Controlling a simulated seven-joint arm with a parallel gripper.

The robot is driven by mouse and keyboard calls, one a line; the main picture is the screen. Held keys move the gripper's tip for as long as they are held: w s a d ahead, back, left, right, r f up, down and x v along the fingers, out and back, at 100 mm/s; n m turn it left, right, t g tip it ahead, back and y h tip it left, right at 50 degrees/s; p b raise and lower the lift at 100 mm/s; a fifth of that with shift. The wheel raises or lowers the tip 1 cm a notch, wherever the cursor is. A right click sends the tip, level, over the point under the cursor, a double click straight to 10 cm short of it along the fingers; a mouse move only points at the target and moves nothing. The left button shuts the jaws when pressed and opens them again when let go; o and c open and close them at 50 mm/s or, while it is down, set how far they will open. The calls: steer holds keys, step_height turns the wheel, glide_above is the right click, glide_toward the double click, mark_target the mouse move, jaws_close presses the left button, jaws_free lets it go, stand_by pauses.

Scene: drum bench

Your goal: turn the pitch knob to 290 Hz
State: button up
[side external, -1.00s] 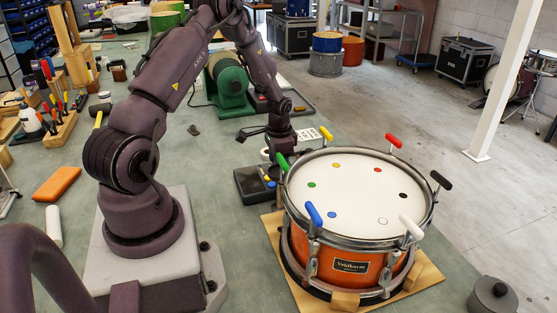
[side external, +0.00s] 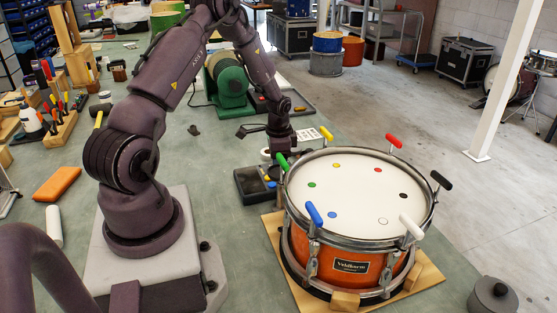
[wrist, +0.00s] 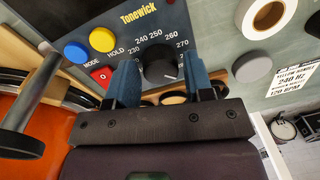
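The pitch knob (wrist: 160,66) is a round black dial on the dark grey Tonewick box (wrist: 97,15). Numbers from about 230 to 270 show around its upper side; the rest of the scale is hidden. A light mark shows near the knob's lower right, but I cannot read its exact setting. My gripper (wrist: 161,78) is open, with one blue finger on each side of the knob and slim gaps between. In the side view my gripper (side external: 280,143) is over the box (side external: 250,186), and the knob is hidden there.
Blue, yellow and red buttons (wrist: 103,39) sit left of the knob. A card (wrist: 290,80) reading yellow handle, 240 Hz, 120 BPM lies to the right. The orange drum (side external: 345,262) with coloured handles stands close beside the box.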

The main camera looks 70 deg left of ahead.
steer(key=shift+o, duration=0.8)
step_height(320, 180, up, 13)
steer(key=shift+d, duration=0.35)
steer(key=shift+s, duration=0.1)
steer(key=s+d+r+t, duration=0.1)
steer(key=s+d+r, duration=0.3)
steer(key=d, duration=0.5)
steer(key=s+d+r+n+t, duration=0.1)
steer(key=s+d+r, duration=0.3)
steer(key=d+r, duration=0.4)
steer(key=s+d+r+n+t, duration=0.1)
steer(key=s+d+r+t, duration=0.2)
steer(key=d+r, duration=0.3)
steer(key=s+d, duration=0.1)
steer(key=d, duration=0.3)
steer(key=shift+s+d+h, duration=0.15)
steer(key=shift+s+h, duration=0.15)
